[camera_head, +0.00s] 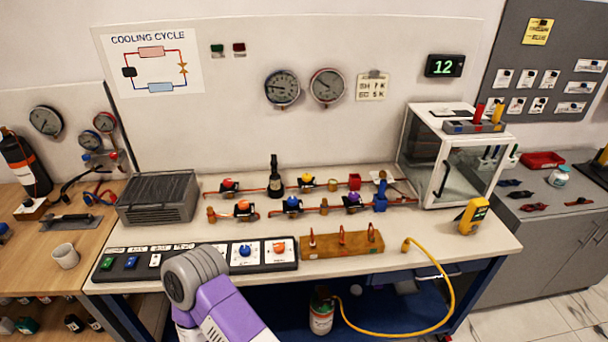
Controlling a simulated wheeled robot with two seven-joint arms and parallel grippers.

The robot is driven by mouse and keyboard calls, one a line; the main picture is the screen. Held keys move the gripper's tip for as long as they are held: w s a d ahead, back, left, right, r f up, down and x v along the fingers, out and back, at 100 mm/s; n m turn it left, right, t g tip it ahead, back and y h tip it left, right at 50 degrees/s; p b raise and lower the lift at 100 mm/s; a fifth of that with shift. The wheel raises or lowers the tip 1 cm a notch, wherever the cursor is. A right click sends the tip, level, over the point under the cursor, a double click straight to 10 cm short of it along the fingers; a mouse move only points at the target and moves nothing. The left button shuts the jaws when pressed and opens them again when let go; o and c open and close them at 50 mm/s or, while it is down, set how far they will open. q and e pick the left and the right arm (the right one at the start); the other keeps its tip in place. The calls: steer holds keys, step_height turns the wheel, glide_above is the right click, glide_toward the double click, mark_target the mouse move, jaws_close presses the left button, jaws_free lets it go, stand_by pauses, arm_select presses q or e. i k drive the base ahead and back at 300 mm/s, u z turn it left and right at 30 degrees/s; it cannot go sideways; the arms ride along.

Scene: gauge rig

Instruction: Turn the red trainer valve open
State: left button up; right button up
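A control panel (190,261) lies along the front left of the bench. I cannot tell for certain which is the red trainer valve, nor whether any is open. Neither gripper shows; only a purple and grey link of my arm is in view.
A grey ribbed box (158,199) stands at the bench's left, a glass-fronted cabinet (437,157) at its right. A wooden block (341,245) with red-handled tools lies beside the panel. A yellow hose (449,274) loops over the front edge, near a yellow meter (473,216).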

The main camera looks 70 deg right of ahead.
mark_target(228, 182)
steer(key=z, duration=2.15)
